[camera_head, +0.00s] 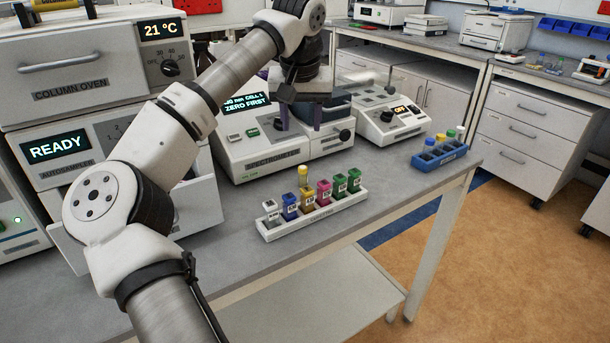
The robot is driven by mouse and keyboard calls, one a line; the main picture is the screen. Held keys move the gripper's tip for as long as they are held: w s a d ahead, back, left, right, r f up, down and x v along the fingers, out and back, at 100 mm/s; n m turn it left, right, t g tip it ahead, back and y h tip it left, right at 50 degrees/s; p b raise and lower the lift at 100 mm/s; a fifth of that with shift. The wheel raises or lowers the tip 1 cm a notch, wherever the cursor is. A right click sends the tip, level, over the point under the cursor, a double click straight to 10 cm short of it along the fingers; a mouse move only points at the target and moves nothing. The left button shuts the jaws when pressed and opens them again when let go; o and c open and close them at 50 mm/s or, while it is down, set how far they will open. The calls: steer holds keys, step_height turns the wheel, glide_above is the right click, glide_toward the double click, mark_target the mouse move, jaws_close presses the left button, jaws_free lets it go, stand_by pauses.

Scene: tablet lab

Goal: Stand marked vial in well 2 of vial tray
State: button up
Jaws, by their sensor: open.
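A blue tray (446,160) with dark wells stands at the right end of the bench, and it looks like the vial tray. Small vials with blue, yellow, green and white caps (460,132) stand along its back. The well numbers are too small to read. I cannot tell which vial is the marked one. My gripper (292,118) is open with its dark fingers pointing down, over the front of the spectrometer. It is left of the blue tray and well apart from it. I see nothing between the fingers, though the arm partly covers this area.
A white rack (342,205) holds several coloured labelled blocks near the bench's front edge; a yellow-capped piece rises from the yellow one. The spectrometer (245,162) and a device reading OFF (400,118) stand behind. An oven and autosampler (60,150) stand left. Bench between rack and blue tray is clear.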

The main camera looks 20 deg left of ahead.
glide_above(303, 168)
steer(key=s, duration=0.1)
step_height(303, 168, down, 8)
steer(key=shift+d+p+x, duration=0.2)
steer(key=shift+p+x, duration=0.75)
steer(key=shift+x, duration=1.5)
steer(key=shift+s+f, duration=0.1)
steer(key=shift+s, duration=0.1)
jaws_close()
